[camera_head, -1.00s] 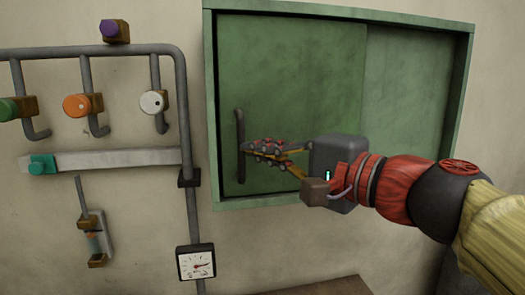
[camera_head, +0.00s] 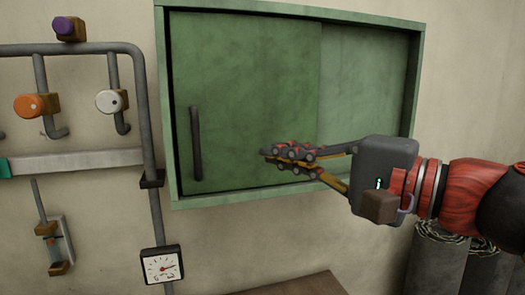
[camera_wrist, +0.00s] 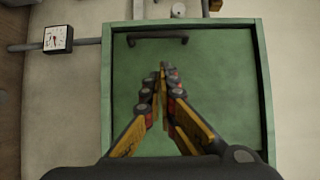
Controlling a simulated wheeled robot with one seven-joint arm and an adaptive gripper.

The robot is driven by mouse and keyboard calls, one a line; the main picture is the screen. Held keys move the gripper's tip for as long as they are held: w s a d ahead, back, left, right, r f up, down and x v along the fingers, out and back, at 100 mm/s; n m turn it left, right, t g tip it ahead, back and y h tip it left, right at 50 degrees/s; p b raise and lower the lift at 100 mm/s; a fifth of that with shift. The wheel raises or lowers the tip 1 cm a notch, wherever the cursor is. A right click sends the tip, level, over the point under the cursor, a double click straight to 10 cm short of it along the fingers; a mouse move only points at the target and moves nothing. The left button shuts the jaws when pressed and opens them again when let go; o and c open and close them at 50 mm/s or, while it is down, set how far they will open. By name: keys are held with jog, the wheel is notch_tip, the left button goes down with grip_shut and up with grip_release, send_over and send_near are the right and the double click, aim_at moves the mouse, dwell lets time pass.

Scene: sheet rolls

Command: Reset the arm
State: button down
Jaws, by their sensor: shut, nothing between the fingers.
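My gripper (camera_head: 268,152) is shut and empty. In the head view it points left, in front of the green sliding-door cabinet (camera_head: 262,75), with its tips to the right of the dark vertical door handle (camera_head: 196,143) and apart from it. In the wrist view my fingers (camera_wrist: 163,72) meet in front of the green door (camera_wrist: 215,80), and the handle (camera_wrist: 158,36) lies beyond the tips. The cabinet's left door overlaps the right panel and looks closed.
Grey pipes with an orange knob (camera_head: 37,105) and a white knob (camera_head: 111,101) run on the left wall. A gauge (camera_head: 161,265) sits below them. A brown tabletop (camera_head: 295,285) is below the cabinet. Grey cylinders with a chain (camera_head: 450,260) stand at the lower right.

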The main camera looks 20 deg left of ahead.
jog(key=d+f+n+h, duration=0.1)
jog(key=d+f+h, duration=0.35)
jog(key=f, duration=0.75)
jog(key=d+f+n+h, duration=0.1)
jog(key=d+f+h, duration=0.35)
jog(key=f, duration=0.75)
jog(key=s+d+f+n+h, duration=0.1)
jog(key=s+d+f+h, duration=0.2)
jog(key=d+f, duration=0.6)
jog(key=s+d+f+n+g+h, duration=0.1)
jog(key=s+d+f+h, duration=0.3)
jog(key=s+d+f, duration=0.3)
jog(key=d+f, duration=0.1)
jog(key=d, duration=0.3)
jog(key=shift+f+h, duration=0.3)
jog(key=shift+f, duration=0.1)
jog(key=shift+s, duration=0.15)
